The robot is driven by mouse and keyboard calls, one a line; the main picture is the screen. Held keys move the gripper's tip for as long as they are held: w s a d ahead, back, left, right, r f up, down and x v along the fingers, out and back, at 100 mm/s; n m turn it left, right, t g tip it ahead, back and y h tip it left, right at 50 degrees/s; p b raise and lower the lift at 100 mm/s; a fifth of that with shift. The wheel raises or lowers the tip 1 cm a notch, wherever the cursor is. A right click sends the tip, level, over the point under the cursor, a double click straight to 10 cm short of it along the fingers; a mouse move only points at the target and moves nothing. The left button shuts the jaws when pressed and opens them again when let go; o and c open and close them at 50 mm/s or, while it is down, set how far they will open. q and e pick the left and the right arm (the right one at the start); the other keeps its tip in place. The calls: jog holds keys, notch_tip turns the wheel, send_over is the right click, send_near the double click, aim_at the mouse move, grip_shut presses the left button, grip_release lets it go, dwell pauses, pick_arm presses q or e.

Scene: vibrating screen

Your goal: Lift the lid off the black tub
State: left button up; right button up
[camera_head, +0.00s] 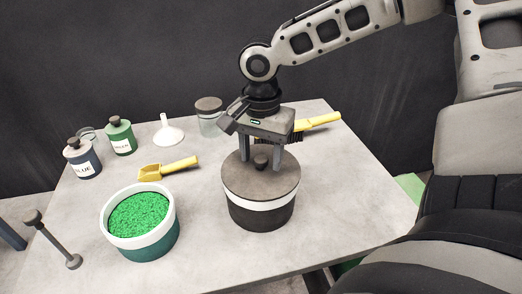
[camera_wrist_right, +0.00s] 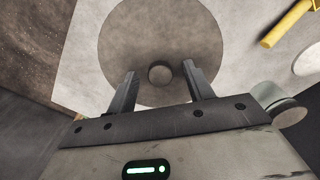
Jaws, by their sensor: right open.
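The black tub (camera_head: 262,216) stands on the table with a white band near its top. Its round grey-brown lid (camera_head: 240,179) is on it, with a small dark knob (camera_head: 261,163) in the middle. My right gripper (camera_head: 261,165) points down over the lid, open, with one finger on each side of the knob. In the right wrist view the lid (camera_wrist_right: 150,35) fills the upper middle, and the knob (camera_wrist_right: 160,73) sits between the two separated fingers. Whether the fingers touch the lid is hard to tell. My left gripper is not in view.
A white-rimmed green tub (camera_head: 140,247) of green granules stands left of the black tub. Behind are a yellow scoop (camera_head: 166,169), a white funnel (camera_head: 167,131), blue (camera_head: 82,160) and green (camera_head: 120,137) jars, a clear jar (camera_head: 209,120) and a yellow-handled brush (camera_head: 318,122). The table's front right is clear.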

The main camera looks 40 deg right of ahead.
jog(key=shift+f, duration=0.35)
jog(key=c, duration=1.1)
jog(key=shift+r, duration=0.15)
